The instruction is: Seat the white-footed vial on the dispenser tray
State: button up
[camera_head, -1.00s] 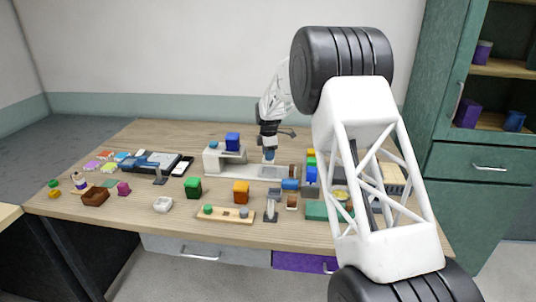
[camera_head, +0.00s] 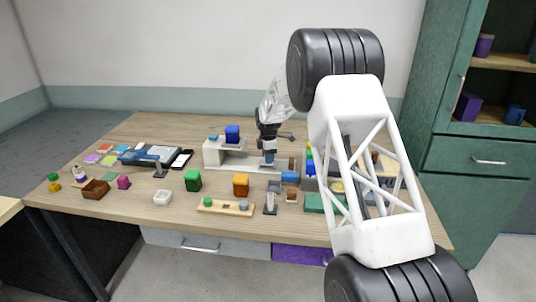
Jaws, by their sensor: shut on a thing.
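My gripper (camera_head: 269,151) is at the middle back of the table, pointing down, shut on a small blue vial (camera_head: 269,158). Its foot is too small to make out. The white dispenser (camera_head: 212,154) stands just left of my gripper, with a blue block on top. Its low pale tray (camera_head: 237,168) runs right along the table, below the held vial. The vial is upright over or very near the tray; I cannot tell whether they touch.
A wooden strip (camera_head: 225,207) with pegs and a grey stand (camera_head: 270,203) are nearer the front edge. Blocks crowd the right, partly behind my arm.

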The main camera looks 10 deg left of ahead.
jog(key=shift+f, duration=0.25)
jog(key=o, duration=1.1)
jog(key=shift+c, duration=0.2)
jog(key=shift+r, duration=3.9)
